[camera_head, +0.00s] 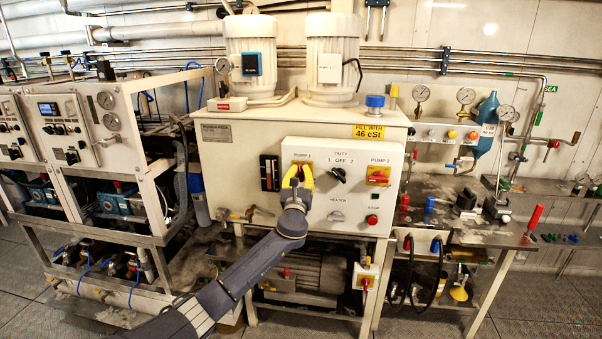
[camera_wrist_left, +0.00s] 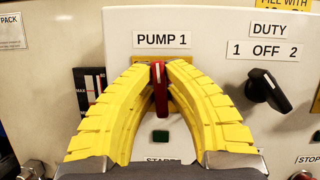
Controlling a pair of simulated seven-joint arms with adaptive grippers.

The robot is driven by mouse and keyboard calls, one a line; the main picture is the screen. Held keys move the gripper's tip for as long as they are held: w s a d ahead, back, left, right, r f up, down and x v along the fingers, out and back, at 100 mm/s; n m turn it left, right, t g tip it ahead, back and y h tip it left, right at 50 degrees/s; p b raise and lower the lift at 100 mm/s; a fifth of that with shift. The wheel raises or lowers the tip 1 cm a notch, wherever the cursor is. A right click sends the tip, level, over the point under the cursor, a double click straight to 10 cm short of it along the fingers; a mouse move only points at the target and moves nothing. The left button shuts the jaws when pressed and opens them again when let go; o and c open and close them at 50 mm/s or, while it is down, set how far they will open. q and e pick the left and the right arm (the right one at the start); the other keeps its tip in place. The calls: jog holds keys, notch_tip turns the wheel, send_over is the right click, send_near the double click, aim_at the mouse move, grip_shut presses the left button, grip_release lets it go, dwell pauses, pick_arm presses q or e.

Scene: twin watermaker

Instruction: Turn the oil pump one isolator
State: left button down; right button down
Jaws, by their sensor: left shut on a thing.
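The pump one isolator (camera_head: 301,163) is a red handle under the PUMP 1 label on the white control panel (camera_head: 330,212). It also shows in the wrist view as a red handle (camera_wrist_left: 161,88) with a white mark at its top, standing close to upright. My left gripper (camera_head: 298,176) reaches the panel from below. Its yellow fingers (camera_wrist_left: 158,66) are shut on the isolator handle, one on each side. The fingers hide much of the isolator's plate. My right gripper is in neither view.
The black DUTY switch (camera_wrist_left: 269,90) sits right of the fingers. The PUMP 2 isolator (camera_head: 378,176), a red handle on a yellow plate, is farther right. A red stop button (camera_head: 372,220) lies below it. A dark green indicator (camera_wrist_left: 160,137) is below the handle.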

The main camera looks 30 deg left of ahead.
pick_arm(q)
jog(key=n+g+y, duration=0.1)
jog(key=n, duration=0.2)
jog(key=n+g+y, duration=0.1)
jog(key=n+y, duration=0.1)
jog(key=n, duration=0.1)
jog(key=shift+n, duration=0.3)
jog(key=n+g, duration=0.1)
jog(key=n, duration=0.2)
jog(key=n+g+y, duration=0.1)
jog(key=n, duration=0.2)
jog(key=shift+a+f, duration=0.1)
jog(key=shift+a, duration=0.1)
jog(key=n+g, duration=0.2)
jog(key=n, duration=0.2)
jog(key=shift+s+f+n, duration=0.1)
jog(key=shift+f+n, duration=0.05)
jog(key=shift+n, duration=0.25)
jog(key=shift+a+f+n+g+h, duration=0.1)
jog(key=shift+n+g+h, duration=0.2)
jog(key=shift+n+g, duration=0.9)
jog(key=shift+n+t, duration=0.4)
jog(key=shift+n, duration=0.2)
jog(key=c, duration=1.5)
grip_release()
jog(key=shift+o, duration=0.2)
jog(key=shift+s, duration=0.1)
